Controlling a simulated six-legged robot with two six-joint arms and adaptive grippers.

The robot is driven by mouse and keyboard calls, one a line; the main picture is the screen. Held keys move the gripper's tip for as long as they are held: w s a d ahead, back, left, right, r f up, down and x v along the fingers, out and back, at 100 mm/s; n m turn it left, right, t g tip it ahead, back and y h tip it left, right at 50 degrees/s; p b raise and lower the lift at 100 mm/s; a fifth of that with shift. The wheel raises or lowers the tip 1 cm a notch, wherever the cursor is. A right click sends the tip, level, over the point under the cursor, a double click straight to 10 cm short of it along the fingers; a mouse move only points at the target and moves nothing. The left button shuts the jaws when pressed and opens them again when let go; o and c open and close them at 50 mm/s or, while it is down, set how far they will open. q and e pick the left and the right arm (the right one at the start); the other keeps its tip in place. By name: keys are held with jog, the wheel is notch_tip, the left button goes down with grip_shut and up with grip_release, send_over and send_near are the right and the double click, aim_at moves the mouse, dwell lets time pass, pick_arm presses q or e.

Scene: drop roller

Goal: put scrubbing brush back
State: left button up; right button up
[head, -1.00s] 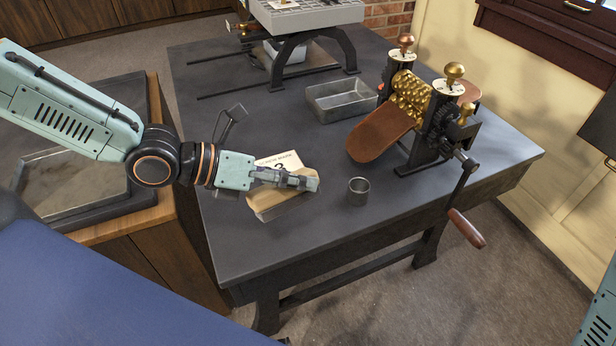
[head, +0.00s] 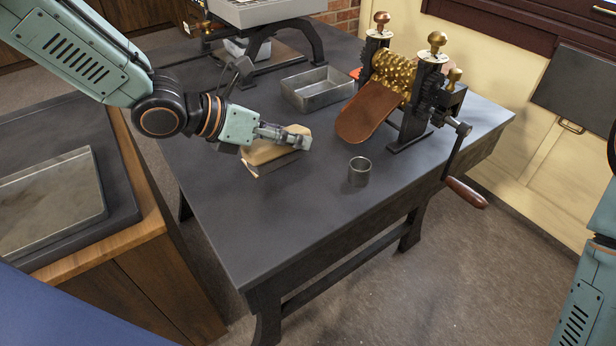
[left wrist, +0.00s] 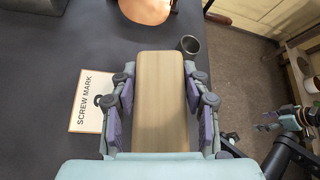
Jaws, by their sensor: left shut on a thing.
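The scrubbing brush (head: 268,153) has a pale wooden back and a darker underside. My left gripper (head: 292,140) is shut on it over the dark table. The left wrist view shows the brush's wooden back (left wrist: 161,100) between the two fingers of my left gripper (left wrist: 160,105). I cannot tell whether its underside touches the table.
A small metal cup (head: 359,172) stands right of the brush. Behind are a metal tray (head: 318,89) and the brass roller machine (head: 395,80) with a brown chute and a side crank (head: 466,192). The table (head: 270,220) is clear in front.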

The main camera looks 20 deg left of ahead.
pick_arm(q)
jog(key=w+d+r+m+t+y+b, duration=0.1)
jog(key=w+d+r+m+b, duration=0.2)
jog(key=w, duration=0.4)
jog(key=shift+n, duration=0.4)
jog(key=f+b, duration=0.1)
jog(key=f, duration=0.1)
jog(key=f+b, duration=0.1)
jog(key=f, duration=0.2)
jog(key=shift+s+d+f+b, duration=0.1)
jog(key=shift+s+f+b, duration=0.2)
jog(key=shift+f+b, duration=0.1)
jog(key=shift+w+f, duration=0.1)
jog(key=shift+f, duration=0.2)
jog(key=shift+d+f, duration=0.35)
jog(key=shift+f, duration=0.2)
notch_tip(320, 180, down, 2)
jog(key=shift+a+f+b, duration=0.15)
jog(key=shift+f+b, duration=0.05)
jog(key=shift+b, duration=0.5)
jog(key=shift+a+f, duration=0.1)
jog(key=shift+f, duration=0.05)
